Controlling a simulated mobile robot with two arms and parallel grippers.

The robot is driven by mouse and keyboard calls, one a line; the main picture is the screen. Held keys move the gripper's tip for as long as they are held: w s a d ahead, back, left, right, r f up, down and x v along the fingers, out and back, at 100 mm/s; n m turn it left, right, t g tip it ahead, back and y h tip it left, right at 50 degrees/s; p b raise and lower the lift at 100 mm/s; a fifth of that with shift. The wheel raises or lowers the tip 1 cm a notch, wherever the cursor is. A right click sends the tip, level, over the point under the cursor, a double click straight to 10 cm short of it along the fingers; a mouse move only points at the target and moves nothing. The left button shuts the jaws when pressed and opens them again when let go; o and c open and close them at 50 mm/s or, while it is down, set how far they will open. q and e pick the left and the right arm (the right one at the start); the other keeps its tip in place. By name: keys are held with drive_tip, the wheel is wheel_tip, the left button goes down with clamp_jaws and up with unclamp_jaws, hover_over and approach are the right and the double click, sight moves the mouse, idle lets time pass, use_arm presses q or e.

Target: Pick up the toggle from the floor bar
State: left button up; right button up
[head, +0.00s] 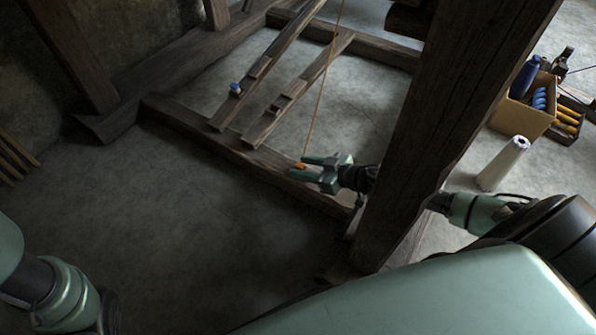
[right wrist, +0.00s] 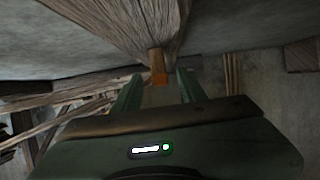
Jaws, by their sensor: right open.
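The toggle (head: 300,166) is a small orange-brown peg at the floor bar, with a thin tan cord (head: 322,95) rising from its place. The floor bar (head: 215,142) is a dark timber lying on the concrete. My right gripper (head: 298,167) is open at the bar, its green fingers pointing left with the toggle near their tips. In the right wrist view the toggle (right wrist: 158,66) stands between the two fingers, with a visible gap on each side. I cannot tell whether it touches the bar. My left gripper is out of view; only part of that arm shows.
A thick dark post (head: 450,110) stands close to my right arm. A white cone (head: 503,163) and a cardboard box (head: 522,117) stand right.

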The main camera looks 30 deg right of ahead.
sight(296, 166)
drive_tip(key=b+x, duration=0.2)
drive_tip(key=x, duration=0.1)
drive_tip(key=shift+w+a+f+b, duration=0.2)
drive_tip(key=shift+w+f+b, duration=0.05)
drive_tip(key=shift+f+b, duration=0.05)
drive_tip(key=shift+w+a, duration=0.2)
drive_tip(key=shift+w, duration=0.1)
clamp_jaws()
